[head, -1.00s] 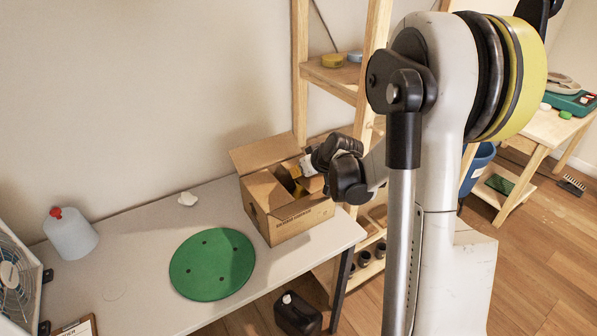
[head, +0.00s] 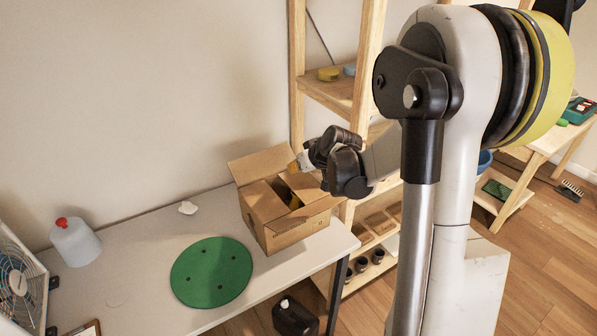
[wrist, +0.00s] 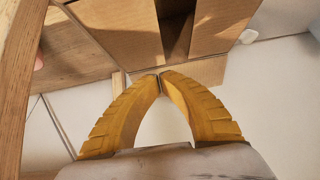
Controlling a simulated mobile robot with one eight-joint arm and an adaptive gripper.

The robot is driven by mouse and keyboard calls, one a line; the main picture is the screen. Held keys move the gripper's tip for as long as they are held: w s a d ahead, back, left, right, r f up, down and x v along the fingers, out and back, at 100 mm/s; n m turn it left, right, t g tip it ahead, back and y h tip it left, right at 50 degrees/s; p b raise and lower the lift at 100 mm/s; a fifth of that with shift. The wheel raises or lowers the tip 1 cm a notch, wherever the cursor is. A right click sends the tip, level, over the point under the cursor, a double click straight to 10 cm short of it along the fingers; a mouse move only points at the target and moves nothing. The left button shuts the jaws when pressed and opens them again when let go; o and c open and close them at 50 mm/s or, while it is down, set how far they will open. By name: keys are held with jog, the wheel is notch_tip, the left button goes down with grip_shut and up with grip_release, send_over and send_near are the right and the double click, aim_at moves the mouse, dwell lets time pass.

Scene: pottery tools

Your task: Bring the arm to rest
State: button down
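My gripper (head: 296,165) is raised just above the right back of the open cardboard box (head: 298,232). In the wrist view its two yellow fingers (wrist: 160,82) meet at the tips, with nothing visible held between them. The box also shows at the top of the wrist view (wrist: 118,35), beyond the fingertips and apart from them. Something yellow shows inside the box in the head view, too small to name. My arm's links hide part of the right side of the head view.
A green disc (head: 212,272), a white jug with a red cap (head: 76,242) and a small white lump (head: 187,208) are on the table (head: 130,290). A wooden shelf (head: 335,92) stands close behind my gripper. A black canister (head: 295,318) is below the table edge.

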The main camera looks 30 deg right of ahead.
jog(key=a+p+v, duration=0.1)
jog(key=p+v, duration=0.1)
jog(key=v, duration=0.7)
jog(key=s+a+r+g, duration=0.1)
jog(key=s+a, duration=0.7)
jog(key=s, duration=0.2)
jog(key=s+a+r+b, duration=0.1)
jog(key=s+a+r, duration=0.1)
jog(key=s+a, duration=0.7)
jog(key=shift+s+g+h, duration=0.4)
jog(key=shift+s, duration=0.75)
jog(key=shift+r, duration=0.15)
